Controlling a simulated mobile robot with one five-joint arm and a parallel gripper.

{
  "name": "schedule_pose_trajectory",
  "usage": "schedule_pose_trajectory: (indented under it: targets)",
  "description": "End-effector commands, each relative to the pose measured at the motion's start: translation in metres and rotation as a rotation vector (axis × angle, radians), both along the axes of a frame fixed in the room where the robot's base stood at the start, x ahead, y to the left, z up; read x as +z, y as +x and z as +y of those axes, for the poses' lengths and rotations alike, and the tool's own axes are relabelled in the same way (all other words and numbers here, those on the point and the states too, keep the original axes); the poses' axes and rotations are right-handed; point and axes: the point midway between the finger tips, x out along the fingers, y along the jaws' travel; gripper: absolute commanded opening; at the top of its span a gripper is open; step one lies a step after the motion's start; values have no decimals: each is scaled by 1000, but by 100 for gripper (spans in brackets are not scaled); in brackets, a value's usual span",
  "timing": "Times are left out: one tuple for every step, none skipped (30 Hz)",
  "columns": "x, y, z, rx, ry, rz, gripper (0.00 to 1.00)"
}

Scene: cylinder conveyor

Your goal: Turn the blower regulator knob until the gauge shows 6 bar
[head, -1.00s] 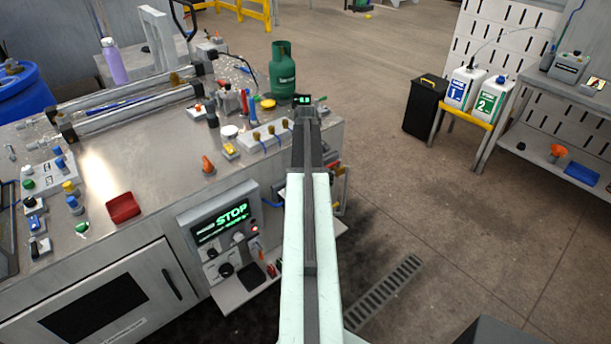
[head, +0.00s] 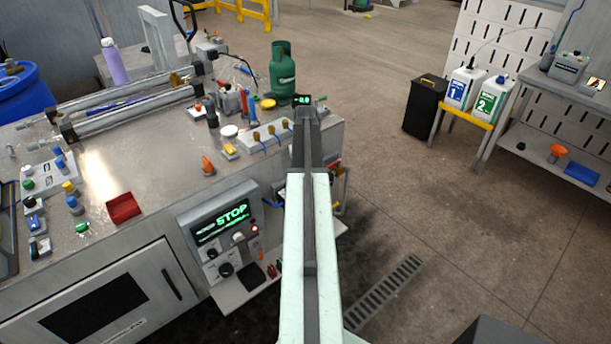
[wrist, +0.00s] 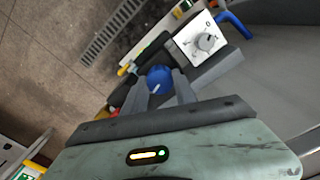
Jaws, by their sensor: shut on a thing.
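My gripper (wrist: 163,82) is shut on a blue knob (wrist: 158,77) with a pale mark on it. One finger lies on each side of the knob. In the head view my arm covers the knob and the fingers. A small black display (head: 302,99) with green digits shows just beyond the end of my arm, at the right edge of the machine. Its digits are too small to read with certainty.
A white plate with a grey rotary knob (wrist: 206,42) sits close to my gripper in the wrist view. A green gas bottle (head: 283,70) stands behind the display. A control box (head: 222,226) shows STOP.

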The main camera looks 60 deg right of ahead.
Motion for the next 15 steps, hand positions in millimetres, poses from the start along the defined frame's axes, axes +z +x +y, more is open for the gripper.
schedule_pose_trajectory:
  targets:
    - [0, 0, 1, -37, 1, 0, 0]
    - [0, 0, 1, -60, 1, 0, 0]
    - [0, 0, 1, -90, 1, 0, 0]
    - [0, 0, 1, -111, 1, 0, 0]
    - [0, 0, 1, -133, 1, 0, 0]
    - [0, 0, 1, -158, 1, 0, 0]
    - [0, 0, 1, -176, 1, 0, 0]
    - [0, 0, 1, -194, 1, 0, 0]
    - [0, 0, 1, -214, 2, -1, 0]
    - [0, 0, 1, -229, 2, -1, 0]
    - [0, 0, 1, -242, 2, -1, 0]
    - [0, 0, 1, -258, 2, -1, 0]
    - [0, 0, 1, -268, 2, -1, 0]
    - [0, 0, 1, -279, 3, 0, 0]
    - [0, 0, 1, -290, 3, 0, 0]
